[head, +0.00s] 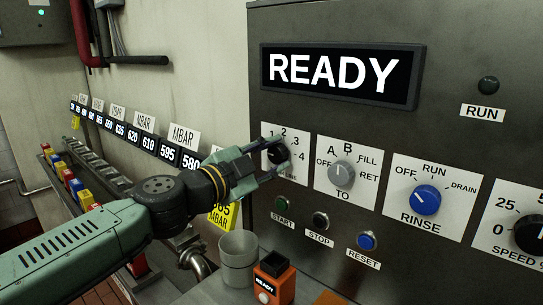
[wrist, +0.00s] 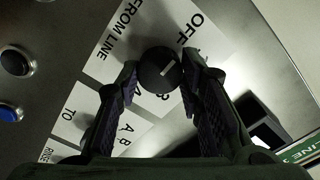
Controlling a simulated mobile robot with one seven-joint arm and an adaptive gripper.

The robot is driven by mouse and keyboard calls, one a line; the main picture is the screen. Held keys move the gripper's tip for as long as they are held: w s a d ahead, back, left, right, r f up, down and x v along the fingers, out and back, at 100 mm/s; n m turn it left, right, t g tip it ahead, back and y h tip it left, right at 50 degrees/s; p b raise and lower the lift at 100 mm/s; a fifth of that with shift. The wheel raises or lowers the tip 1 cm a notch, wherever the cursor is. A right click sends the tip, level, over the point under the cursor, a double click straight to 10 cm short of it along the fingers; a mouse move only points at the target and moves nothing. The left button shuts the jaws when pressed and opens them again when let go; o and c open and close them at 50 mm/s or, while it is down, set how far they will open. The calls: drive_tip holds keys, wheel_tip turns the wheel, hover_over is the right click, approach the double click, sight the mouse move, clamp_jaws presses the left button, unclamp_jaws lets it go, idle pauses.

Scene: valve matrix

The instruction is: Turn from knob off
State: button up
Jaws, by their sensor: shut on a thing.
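The from knob (head: 278,154) is black and sits on a white plate marked 1 to 4 on the grey panel. In the head view my gripper (head: 272,160) reaches it from the left and covers part of its plate. In the wrist view the same knob (wrist: 158,68) lies between the fingertips of my gripper (wrist: 160,76), one on each side, shut on it. In the head view the pointer cannot be made out.
To the right are the grey TO knob (head: 342,173), the blue rinse knob (head: 427,199) and the black speed knob (head: 531,234). Below are the start (head: 281,203), stop (head: 321,221) and reset (head: 366,240) buttons. A grey cup (head: 238,262) and an orange box (head: 273,284) stand under my arm.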

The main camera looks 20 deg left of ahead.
drive_tip(key=shift+r, duration=0.1)
idle(0.3)
drive_tip(key=o, duration=1.2)
drive_tip(key=shift+c, duration=0.2)
